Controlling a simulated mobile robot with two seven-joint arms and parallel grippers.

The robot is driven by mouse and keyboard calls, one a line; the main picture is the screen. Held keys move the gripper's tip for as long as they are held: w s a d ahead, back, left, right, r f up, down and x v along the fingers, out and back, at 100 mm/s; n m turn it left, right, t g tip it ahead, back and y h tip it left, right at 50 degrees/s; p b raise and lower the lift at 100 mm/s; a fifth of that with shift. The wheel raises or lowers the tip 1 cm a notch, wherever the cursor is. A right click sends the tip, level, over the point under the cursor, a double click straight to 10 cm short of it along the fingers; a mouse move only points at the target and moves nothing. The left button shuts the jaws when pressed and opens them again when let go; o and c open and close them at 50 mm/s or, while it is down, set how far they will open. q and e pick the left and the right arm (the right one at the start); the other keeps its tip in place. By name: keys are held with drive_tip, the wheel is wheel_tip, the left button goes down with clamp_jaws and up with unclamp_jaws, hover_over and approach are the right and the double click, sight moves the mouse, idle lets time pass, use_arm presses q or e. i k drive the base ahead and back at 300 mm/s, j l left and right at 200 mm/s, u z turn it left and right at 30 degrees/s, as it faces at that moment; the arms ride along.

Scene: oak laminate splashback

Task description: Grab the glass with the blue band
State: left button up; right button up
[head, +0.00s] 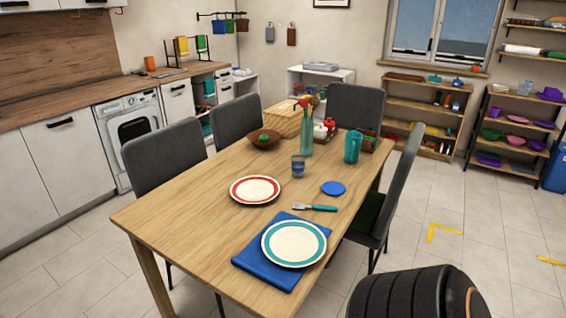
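The glass with the blue band (298,167) stands upright on the wooden dining table (190,204), near its middle. It is small and see-through, with blue showing on it. It stands behind the red-rimmed plate (255,190) and to the left of a flat blue disc (333,188). Nothing covers it from this view. Neither of my grippers is in view. A black ribbed rounded part, probably of my own arm, shows at the bottom right, away from the glass.
A teal-rimmed plate (294,244) lies on a blue napkin (262,268) at the near end. A fork (315,208), teal jug (352,147), flower vase (306,137) and brown bowl (264,140) share the table. Chairs line it, one (400,190) at right. Floor at right is mostly clear.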

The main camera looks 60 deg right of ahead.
sight(298, 167)
drive_tip(key=k+l+u, duration=0.2)
drive_tip(key=l, duration=0.25)
drive_tip(key=k+l+u, duration=0.2)
drive_tip(key=l, duration=0.2)
drive_tip(key=k+l, duration=0.25)
drive_tip(key=l, duration=0.15)
drive_tip(key=k+l+u, duration=0.15)
drive_tip(key=l, duration=0.25)
drive_tip(key=k, duration=0.1)
